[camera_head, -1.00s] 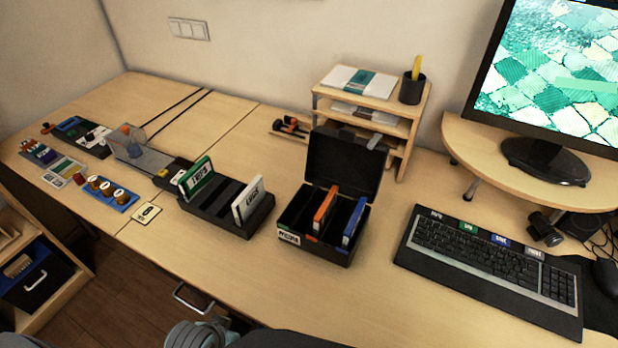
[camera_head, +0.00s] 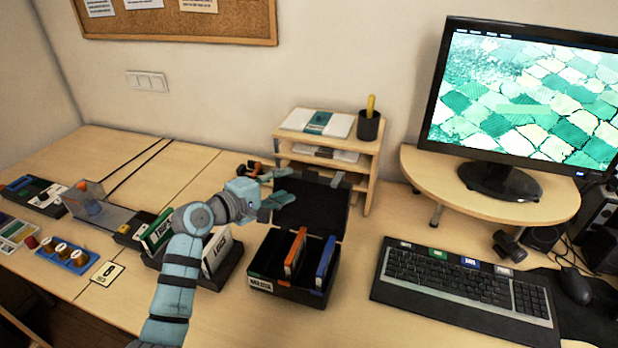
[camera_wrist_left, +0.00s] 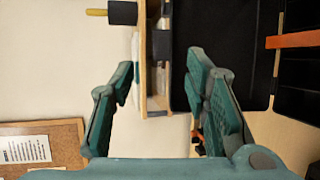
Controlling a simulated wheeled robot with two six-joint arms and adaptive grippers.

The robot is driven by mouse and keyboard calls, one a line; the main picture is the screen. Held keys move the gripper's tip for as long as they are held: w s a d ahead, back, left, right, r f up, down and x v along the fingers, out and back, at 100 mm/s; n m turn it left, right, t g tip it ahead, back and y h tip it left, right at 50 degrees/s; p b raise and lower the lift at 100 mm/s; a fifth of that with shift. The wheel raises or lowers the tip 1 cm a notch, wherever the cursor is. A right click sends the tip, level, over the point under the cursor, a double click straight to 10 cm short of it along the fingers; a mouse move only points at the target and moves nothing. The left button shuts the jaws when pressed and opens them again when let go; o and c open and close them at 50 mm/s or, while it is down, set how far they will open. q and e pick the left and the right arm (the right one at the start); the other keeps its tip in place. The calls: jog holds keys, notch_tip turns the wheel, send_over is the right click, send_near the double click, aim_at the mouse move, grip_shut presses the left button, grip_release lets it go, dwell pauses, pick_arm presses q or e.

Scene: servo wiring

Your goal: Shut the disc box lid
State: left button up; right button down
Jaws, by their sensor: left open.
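The black disc box (camera_head: 290,292) stands on the desk with its lid (camera_head: 318,208) open and upright at the back. An orange disc case (camera_head: 295,252) and a blue one (camera_head: 326,257) stand inside it. My left gripper (camera_head: 283,187) is open and empty at the left edge of the raised lid, covering part of it. In the left wrist view the dark lid (camera_wrist_left: 228,35) lies beyond and beside the right finger of my gripper (camera_wrist_left: 162,62). Whether finger and lid touch, I cannot tell. My right gripper is not in view.
A wooden shelf (camera_head: 362,180) with papers and a pen cup (camera_head: 369,126) stands close behind the lid. A second disc holder (camera_head: 222,275) is left of the box, under my left arm. A keyboard (camera_head: 460,285) lies to the right. The desk front is clear.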

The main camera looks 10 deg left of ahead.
aim_at(309, 175)
pick_arm(q)
jog(key=b+x, duration=0.2)
jog(key=x, duration=0.8)
jog(key=shift+s+f+b, duration=0.15)
jog(key=shift+b, duration=0.25)
jog(key=shift+w+d, duration=0.15)
jog(key=shift+w, duration=0.1)
grip_shut()
